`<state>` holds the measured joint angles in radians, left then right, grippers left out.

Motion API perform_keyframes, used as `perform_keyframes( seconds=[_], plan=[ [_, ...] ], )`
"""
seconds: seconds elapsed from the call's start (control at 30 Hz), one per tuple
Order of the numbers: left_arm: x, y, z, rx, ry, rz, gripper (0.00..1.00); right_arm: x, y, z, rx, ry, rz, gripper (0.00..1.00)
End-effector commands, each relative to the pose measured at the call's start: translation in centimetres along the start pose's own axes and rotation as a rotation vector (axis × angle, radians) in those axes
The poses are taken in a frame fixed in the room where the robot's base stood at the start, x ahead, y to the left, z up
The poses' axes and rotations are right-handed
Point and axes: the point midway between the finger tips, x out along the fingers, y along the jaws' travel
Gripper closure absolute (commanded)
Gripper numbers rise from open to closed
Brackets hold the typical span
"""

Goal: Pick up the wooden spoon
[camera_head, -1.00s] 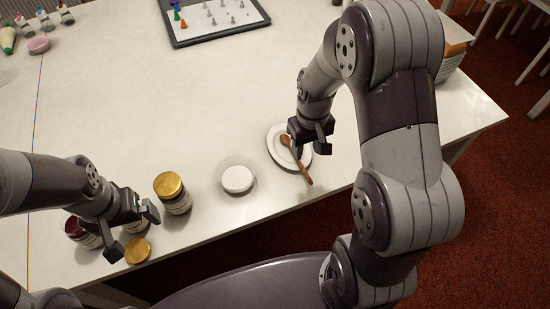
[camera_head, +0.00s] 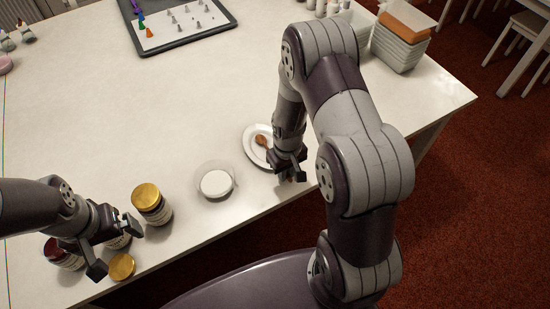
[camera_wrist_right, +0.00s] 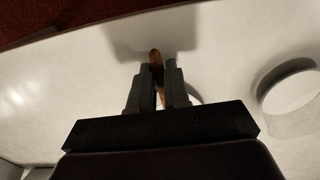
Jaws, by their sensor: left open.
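The wooden spoon (camera_head: 262,141) has its bowl over the white plate (camera_head: 248,142). Its handle runs under my right gripper, which hides much of it in the head view. In the right wrist view the spoon's handle (camera_wrist_right: 156,62) lies between the two fingers of my right gripper (camera_wrist_right: 158,80). The fingers are close together on either side of it, with its end past the fingertips. I cannot tell whether the spoon is clear of the plate. My left gripper (camera_head: 115,248) is open over the jars at the table's front left, away from the spoon.
A gold-lidded jar (camera_head: 150,203), another gold lid (camera_head: 122,266) and a dark jar (camera_head: 60,252) stand near my left gripper. A round dish with a white top (camera_head: 216,183) is left of the plate. A game board (camera_head: 180,22) and stacked containers (camera_head: 400,40) are farther back. The table's middle is clear.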

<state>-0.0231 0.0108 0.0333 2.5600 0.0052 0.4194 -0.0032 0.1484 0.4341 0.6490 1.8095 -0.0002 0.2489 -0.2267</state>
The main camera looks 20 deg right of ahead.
Motion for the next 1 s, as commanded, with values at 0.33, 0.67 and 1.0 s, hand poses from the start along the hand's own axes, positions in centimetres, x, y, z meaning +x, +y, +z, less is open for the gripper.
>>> perform_keyframes(
  seconds=[0.33,0.67,1.0],
  plan=[
    [0.0,0.0,0.0,0.0,0.0,0.0,0.0,0.0,0.0,0.0,0.0,0.0,0.0,1.0],
    [-0.1,0.0,0.0,0.0,0.0,0.0,0.0,-2.2,0.0,-0.1,0.0,0.003,0.001,1.0],
    [-0.2,0.0,0.0,0.0,0.0,0.0,0.0,-7.4,2.4,4.8,0.007,0.003,0.001,1.0]
  ],
)
